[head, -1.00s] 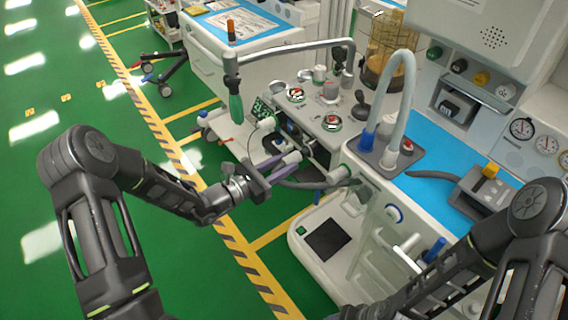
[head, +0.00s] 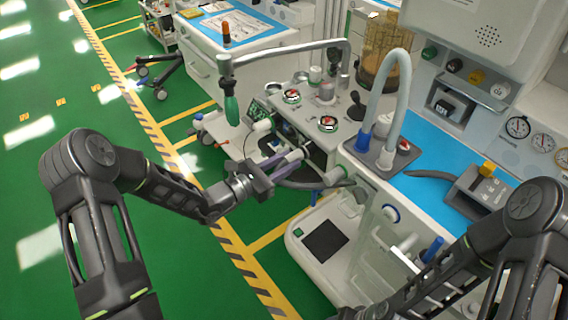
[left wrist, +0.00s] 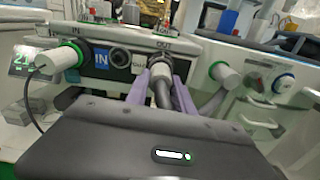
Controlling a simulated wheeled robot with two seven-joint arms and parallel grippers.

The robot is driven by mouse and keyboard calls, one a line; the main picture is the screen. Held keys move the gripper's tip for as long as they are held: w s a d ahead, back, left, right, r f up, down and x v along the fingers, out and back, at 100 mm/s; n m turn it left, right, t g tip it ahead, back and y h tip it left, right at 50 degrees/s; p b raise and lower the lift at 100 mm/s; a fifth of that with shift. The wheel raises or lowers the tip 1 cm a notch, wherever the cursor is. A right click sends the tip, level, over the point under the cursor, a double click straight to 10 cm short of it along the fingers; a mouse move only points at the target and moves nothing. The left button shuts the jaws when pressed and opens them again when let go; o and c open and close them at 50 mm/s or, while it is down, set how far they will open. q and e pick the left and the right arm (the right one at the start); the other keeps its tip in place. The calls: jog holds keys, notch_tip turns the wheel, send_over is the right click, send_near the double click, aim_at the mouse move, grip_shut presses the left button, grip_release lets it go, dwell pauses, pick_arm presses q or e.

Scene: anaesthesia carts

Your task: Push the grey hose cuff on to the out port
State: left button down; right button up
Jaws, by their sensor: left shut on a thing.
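The grey hose cuff (left wrist: 161,71) is in the left wrist view, on the end of a dark hose, between the purple fingers of my left gripper (left wrist: 162,84). The gripper is shut on it. The cuff's front end is at the out port (left wrist: 160,58), under the OUT label, lined up with it. I cannot tell how far it is on. In the head view my left gripper (head: 292,159) reaches the front of the machine, and its fingers largely hide cuff and port. My right arm shows at the right, but its gripper is out of view.
A pale cuff (left wrist: 58,59) sits at the IN port on the left. Another pale cuff (left wrist: 224,74) sits at a green-ringed port on the right. A green bag (head: 232,109) hangs from a metal arm above my left gripper.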

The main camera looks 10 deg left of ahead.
pick_arm(q)
jog(key=shift+w+d, duration=0.2)
jog(key=shift+d, duration=0.05)
jog(key=c, duration=1)
grip_release()
jog(key=v, duration=0.7)
jog(key=shift+s+a+b, duration=0.25)
jog(key=shift+b, duration=0.05)
